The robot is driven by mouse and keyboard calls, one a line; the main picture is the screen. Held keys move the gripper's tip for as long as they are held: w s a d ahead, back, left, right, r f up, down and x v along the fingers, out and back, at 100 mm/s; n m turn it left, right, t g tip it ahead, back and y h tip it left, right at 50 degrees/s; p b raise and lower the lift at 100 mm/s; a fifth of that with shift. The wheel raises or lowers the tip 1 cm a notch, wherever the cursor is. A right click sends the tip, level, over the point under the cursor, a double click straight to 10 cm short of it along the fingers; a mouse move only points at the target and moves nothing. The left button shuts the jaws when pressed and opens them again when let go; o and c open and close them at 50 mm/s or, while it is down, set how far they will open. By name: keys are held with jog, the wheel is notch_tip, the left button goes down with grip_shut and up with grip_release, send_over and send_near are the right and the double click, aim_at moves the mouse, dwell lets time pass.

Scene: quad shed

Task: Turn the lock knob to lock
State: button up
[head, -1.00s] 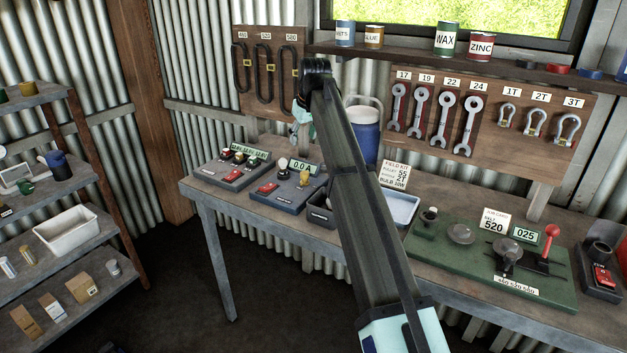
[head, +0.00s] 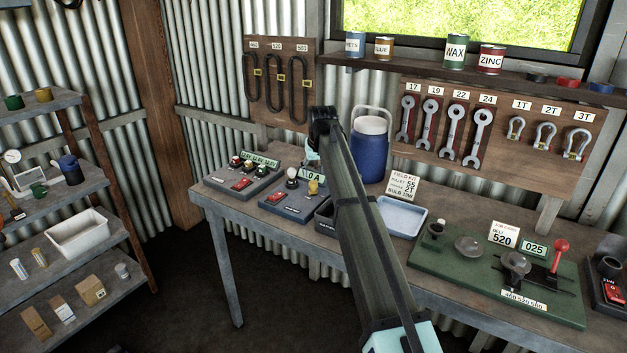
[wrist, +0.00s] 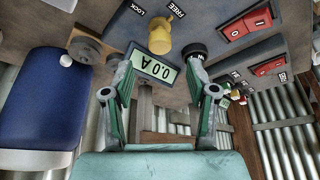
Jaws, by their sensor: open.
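The lock knob is a yellow knob on a blue-grey panel (wrist: 100,22), seen in the wrist view (wrist: 160,38) between the words LOCK and FREE. In the head view the knob (head: 314,187) stands at the panel's right, beside a small display. My gripper (wrist: 160,60) is open and empty in the wrist view, its two fingers spread either side of the display reading 0.0 A. The knob appears just past the fingertips, between them and not touched. In the head view my gripper is mostly hidden behind my arm, above the panel.
A blue jug (head: 369,150) stands close behind my arm, right of the panel. A pale tray (head: 402,216) and an upright card (head: 404,184) are nearby. Another switch panel (head: 238,182) is to the left. The green test board (head: 455,271) is farther right.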

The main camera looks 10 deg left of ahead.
aim_at(313, 182)
jog(key=x, duration=0.6)
jog(key=shift+w+f+p, duration=0.1)
jog(key=shift+f+p, duration=0.1)
jog(key=shift+p, duration=0.2)
grip_shut()
